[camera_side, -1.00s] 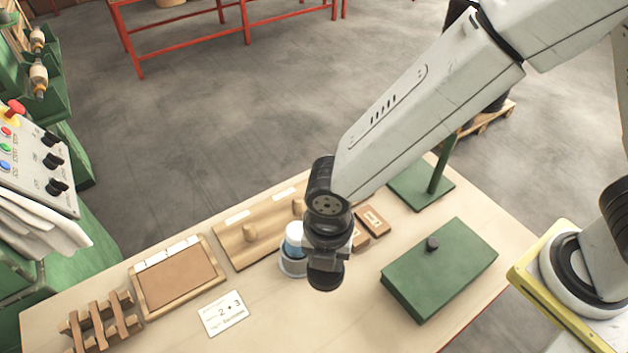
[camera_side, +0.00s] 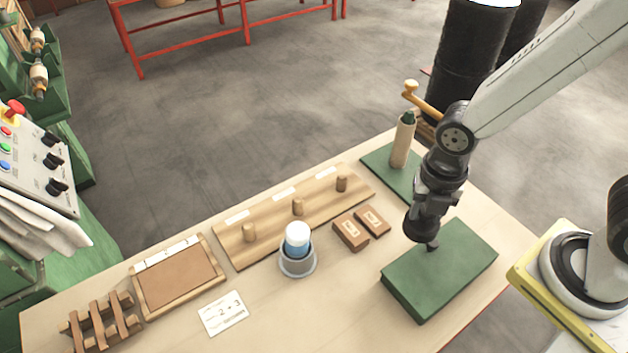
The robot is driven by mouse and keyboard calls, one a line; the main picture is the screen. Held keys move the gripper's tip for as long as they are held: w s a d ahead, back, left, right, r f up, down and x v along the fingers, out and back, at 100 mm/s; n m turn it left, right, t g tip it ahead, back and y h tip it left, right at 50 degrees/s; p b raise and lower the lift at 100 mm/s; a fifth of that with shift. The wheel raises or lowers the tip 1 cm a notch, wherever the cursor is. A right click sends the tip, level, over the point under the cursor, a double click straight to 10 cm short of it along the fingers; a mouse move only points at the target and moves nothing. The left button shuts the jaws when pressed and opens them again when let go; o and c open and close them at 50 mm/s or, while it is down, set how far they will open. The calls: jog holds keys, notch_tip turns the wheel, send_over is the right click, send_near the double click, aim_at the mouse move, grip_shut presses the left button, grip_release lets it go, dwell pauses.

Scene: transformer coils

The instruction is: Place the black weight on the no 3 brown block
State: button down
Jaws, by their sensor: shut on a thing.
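The small black weight (camera_side: 433,246) stands on top of the green box (camera_side: 450,275) at the right of the table. My gripper (camera_side: 428,236) points down over it and is shut on it, hiding most of it. The weight appears to be still at the green box's top. Two small brown blocks, one on the left (camera_side: 350,236) and one on the right (camera_side: 373,221), lie on the table left of my gripper. Each has a pale label on top; I cannot read the numbers.
A cup with a blue-and-white object (camera_side: 297,245) stands left of the blocks. Behind is a wooden board (camera_side: 270,238) with three pegs. A green-based crank stand (camera_side: 382,168) is close behind my gripper. A framed tray (camera_side: 142,295) and a card (camera_side: 223,314) lie left.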

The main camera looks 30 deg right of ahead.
jog(key=w+a+f, duration=0.2)
jog(key=w+f, duration=0.2)
jog(key=w, duration=0.5)
send_near(351, 228)
jog(key=shift+s+f, duration=0.15)
jog(key=shift+s, duration=0.1)
dwell(0.6)
jog(key=shift+w+f, duration=0.2)
jog(key=shift+f, duration=1.65)
jog(key=shift+f, duration=0.1)
